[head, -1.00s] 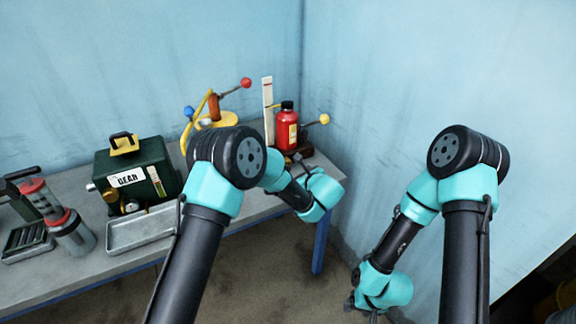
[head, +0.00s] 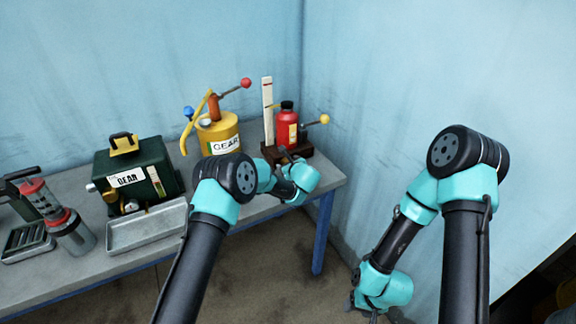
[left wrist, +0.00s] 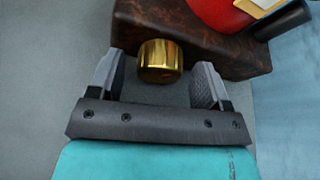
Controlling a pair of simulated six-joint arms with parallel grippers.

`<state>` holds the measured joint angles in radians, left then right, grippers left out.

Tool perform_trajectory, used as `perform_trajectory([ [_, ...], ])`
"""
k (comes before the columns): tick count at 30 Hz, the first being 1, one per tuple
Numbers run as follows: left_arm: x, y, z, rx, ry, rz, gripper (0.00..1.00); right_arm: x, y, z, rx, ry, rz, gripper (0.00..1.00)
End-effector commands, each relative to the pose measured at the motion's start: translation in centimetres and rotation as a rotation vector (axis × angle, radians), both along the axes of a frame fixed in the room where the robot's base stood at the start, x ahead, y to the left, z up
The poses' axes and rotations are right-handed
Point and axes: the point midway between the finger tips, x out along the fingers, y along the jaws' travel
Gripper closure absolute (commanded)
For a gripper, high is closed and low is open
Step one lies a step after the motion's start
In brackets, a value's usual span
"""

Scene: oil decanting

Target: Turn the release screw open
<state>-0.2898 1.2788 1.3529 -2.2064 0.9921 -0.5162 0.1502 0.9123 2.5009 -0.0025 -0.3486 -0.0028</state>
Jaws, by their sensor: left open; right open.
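The release screw looks to be the brass knob (left wrist: 160,60) on the front side of a dark brown block (left wrist: 205,30). In the left wrist view my left gripper (left wrist: 160,82) is open, with one finger on either side of the knob and visible gaps to both. In the head view the block (head: 300,157) stands at the table's right end under a red bottle (head: 287,127), and my left gripper (head: 284,152) is at its front, partly hidden by my arm. My right gripper (head: 357,306) hangs low at the right, away from the table, its jaws barely visible.
A yellow GEAR can (head: 220,133) with a red-knobbed lever stands left of the block. A white gauge strip (head: 267,110) and a yellow-knobbed lever (head: 318,122) flank the bottle.

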Motion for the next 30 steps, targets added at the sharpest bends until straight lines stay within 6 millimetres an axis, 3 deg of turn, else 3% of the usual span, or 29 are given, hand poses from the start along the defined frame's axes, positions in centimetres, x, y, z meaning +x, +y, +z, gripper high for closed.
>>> perform_trajectory([
  [8, 0.04, 0.03, -0.07, 0.0, 0.001, 0.0, 0.29, 0.0, 0.0, 0.0, 0.0, 0.0, 0.0, 0.43],
  [23, 0.03, 0.02, -0.06, 0.0, 0.001, 0.0, 0.77, 0.0, 0.0, 0.0, 0.0, 0.0, 0.0, 0.43],
  [30, 0.04, -0.06, -0.08, 0.029, 0.014, -0.001, 0.78, 0.0, 0.0, 0.0, 0.0, 0.0, 0.0, 0.43],
])
